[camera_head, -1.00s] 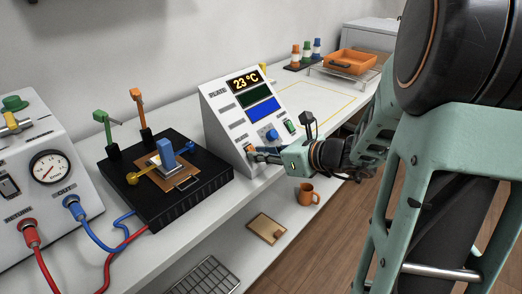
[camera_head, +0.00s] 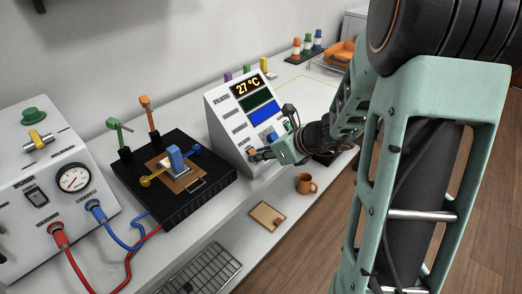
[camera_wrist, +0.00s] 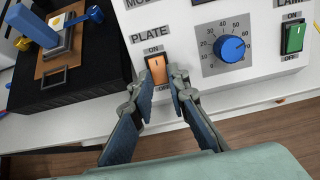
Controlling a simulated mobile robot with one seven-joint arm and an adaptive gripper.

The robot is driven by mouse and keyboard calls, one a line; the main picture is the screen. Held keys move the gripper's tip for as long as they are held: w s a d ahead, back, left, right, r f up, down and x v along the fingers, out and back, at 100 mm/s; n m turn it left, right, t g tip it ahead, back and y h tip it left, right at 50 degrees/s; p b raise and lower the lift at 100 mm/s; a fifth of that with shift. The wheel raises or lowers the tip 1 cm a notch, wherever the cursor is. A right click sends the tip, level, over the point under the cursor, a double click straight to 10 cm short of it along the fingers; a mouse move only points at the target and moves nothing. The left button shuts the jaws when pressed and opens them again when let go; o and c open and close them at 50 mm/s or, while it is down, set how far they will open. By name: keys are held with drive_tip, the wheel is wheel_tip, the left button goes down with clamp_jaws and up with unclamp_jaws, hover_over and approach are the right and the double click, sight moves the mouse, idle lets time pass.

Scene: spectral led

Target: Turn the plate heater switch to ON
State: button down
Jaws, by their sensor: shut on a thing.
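The plate heater switch (camera_wrist: 156,68) is an orange rocker below the word PLATE on the sloped white control box (camera_head: 223,130), with ON above it and OFF below. It looks bright orange. In the wrist view my gripper (camera_wrist: 157,88) has its two fingertips on either side of the switch's lower part, shut on it. In the head view my gripper (camera_head: 255,155) is at the lower left of the box's front, and the fingers mostly cover the switch. The temperature display (camera_head: 247,87) reads 27 °C.
A blue dial (camera_wrist: 231,48) and a green LAMP switch (camera_wrist: 293,37) lie to the right of the switch. A black plate stage (camera_head: 190,206) with posts and clips stands to the left. An orange mug (camera_head: 306,184) sits on the lower shelf.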

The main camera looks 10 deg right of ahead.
drive_tip(key=c, duration=1.8)
unclamp_jaws()
drive_tip(key=shift+c, duration=0.2)
drive_tip(key=v, duration=1.2)
